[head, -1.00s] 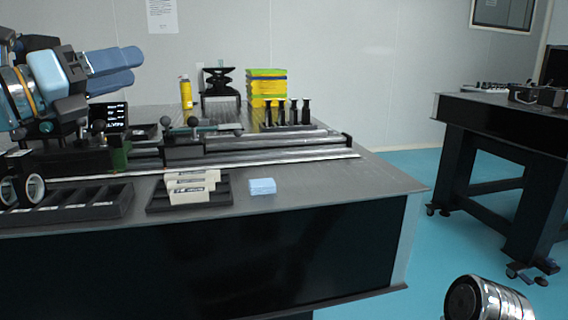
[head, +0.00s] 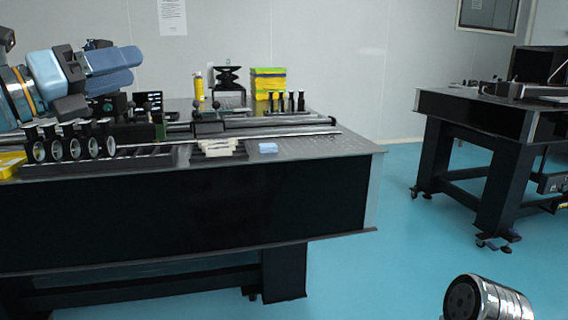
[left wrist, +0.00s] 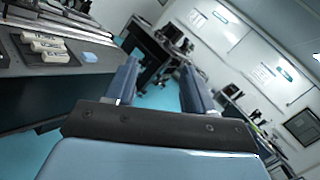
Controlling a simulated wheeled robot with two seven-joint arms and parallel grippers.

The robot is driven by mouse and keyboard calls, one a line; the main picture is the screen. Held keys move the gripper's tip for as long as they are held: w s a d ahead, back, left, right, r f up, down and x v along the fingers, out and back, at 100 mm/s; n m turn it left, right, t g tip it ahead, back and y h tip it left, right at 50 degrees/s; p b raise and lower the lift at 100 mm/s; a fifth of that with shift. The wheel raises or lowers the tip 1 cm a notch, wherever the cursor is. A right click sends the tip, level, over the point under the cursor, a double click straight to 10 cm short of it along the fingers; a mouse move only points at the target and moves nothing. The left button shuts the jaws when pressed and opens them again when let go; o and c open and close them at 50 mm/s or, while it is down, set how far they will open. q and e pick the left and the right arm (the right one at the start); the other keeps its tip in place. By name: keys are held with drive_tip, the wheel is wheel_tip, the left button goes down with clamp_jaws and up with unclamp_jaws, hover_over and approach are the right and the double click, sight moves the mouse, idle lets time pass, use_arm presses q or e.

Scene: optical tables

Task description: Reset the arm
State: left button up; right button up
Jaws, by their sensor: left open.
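My left gripper (head: 122,70) is at the upper left of the head view, with its two blue fingers pointing right. It is open and empty, held in the air above the optical table. In the left wrist view the two fingers of the gripper (left wrist: 160,85) stand apart with nothing between them, and the room shows beyond. My right gripper is not in view; only a metallic part of my own body shows at the lower right of the head view.
The optical table (head: 190,200) holds a row of lens mounts (head: 72,147), pale blocks (head: 215,147), a blue block (head: 268,148), a yellow-green stack (head: 268,84) and a yellow bottle (head: 198,87). A second table (head: 470,110) stands right. Blue floor between them is clear.

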use_arm(q)
drive_tip(key=w+d+f+n+y+p, duration=0.1)
drive_tip(key=w+d+f+n, duration=0.1)
drive_tip(key=w+f+n, duration=0.55)
drive_tip(key=w+d+f+n+p, duration=0.1)
drive_tip(key=w+d+f+n, duration=0.3)
drive_tip(key=w+f, duration=0.6)
wheel_tip(320, 180, down, 27)
drive_tip(key=d+n+g+y+p, duration=0.15)
drive_tip(key=n+y, duration=0.25)
drive_tip(key=n, duration=0.9)
drive_tip(key=s+d+f+n+g+y, duration=0.1)
drive_tip(key=s+f+n+g, duration=0.4)
drive_tip(key=f, duration=0.6)
drive_tip(key=s+d+f+n+g+y, duration=0.15)
drive_tip(key=s+f+n, duration=0.35)
drive_tip(key=f, duration=0.6)
drive_tip(key=s+d+f+n+g+p, duration=0.1)
drive_tip(key=s+f, duration=0.4)
drive_tip(key=s, duration=0.6)
drive_tip(key=s+d+f+n+g+y+p, duration=0.1)
drive_tip(key=s+f+n+g, duration=0.3)
drive_tip(key=s, duration=0.7)
wheel_tip(320, 180, down, 2)
drive_tip(key=shift+f+g, duration=0.2)
drive_tip(key=shift+g, duration=0.5)
